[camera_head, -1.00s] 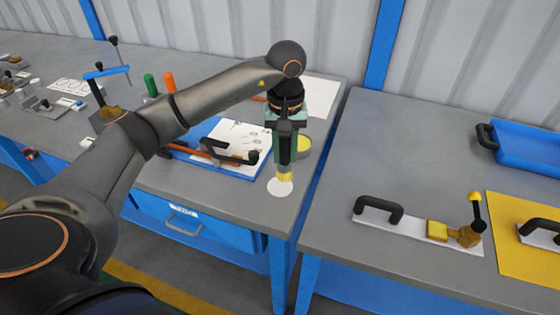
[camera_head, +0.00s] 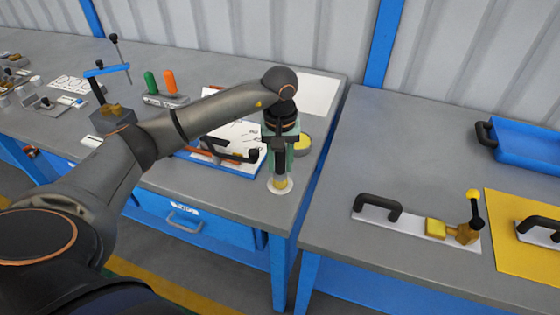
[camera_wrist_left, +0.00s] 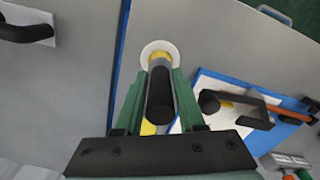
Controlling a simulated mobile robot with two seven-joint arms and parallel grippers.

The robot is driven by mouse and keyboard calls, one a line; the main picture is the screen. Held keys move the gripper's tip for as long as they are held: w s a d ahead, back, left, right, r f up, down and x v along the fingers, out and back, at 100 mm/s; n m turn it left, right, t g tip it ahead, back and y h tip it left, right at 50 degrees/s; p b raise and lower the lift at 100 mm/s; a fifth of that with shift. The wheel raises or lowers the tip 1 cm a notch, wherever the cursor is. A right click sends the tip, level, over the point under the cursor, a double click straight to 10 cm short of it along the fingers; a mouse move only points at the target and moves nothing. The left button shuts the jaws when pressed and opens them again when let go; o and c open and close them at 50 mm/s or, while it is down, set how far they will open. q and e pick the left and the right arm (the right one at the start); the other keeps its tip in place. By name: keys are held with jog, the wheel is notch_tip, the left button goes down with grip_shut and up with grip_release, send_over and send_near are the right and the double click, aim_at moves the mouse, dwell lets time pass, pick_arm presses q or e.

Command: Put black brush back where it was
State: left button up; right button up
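The black brush, with a black handle (camera_head: 279,157), a grey collar and yellow bristles, stands about upright near the table's front right corner. Its bristle end is over the white round spot (camera_head: 287,191) and looks to be at or very near it. My left gripper (camera_head: 280,166) points down with its green fingers on both sides of the brush and seems shut on it. In the left wrist view the brush (camera_wrist_left: 160,95) lies between the two fingers, its tip over the white spot (camera_wrist_left: 152,46). Whether the bristles touch the spot is hard to tell. My right gripper is out of view.
Left of the brush lies a blue-edged board (camera_head: 240,172) with papers and a black-handled tool (camera_head: 228,150). A round yellow-topped tin (camera_head: 302,143) stands just behind. A gap separates this table from the right table, which holds a white plate with a black handle (camera_head: 378,205).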

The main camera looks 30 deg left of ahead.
pick_arm(q)
jog(key=shift+o, duration=1.4)
notch_tip(320, 180, up, 12)
jog(key=shift+r+b, duration=0.15)
jog(key=shift+b, duration=0.25)
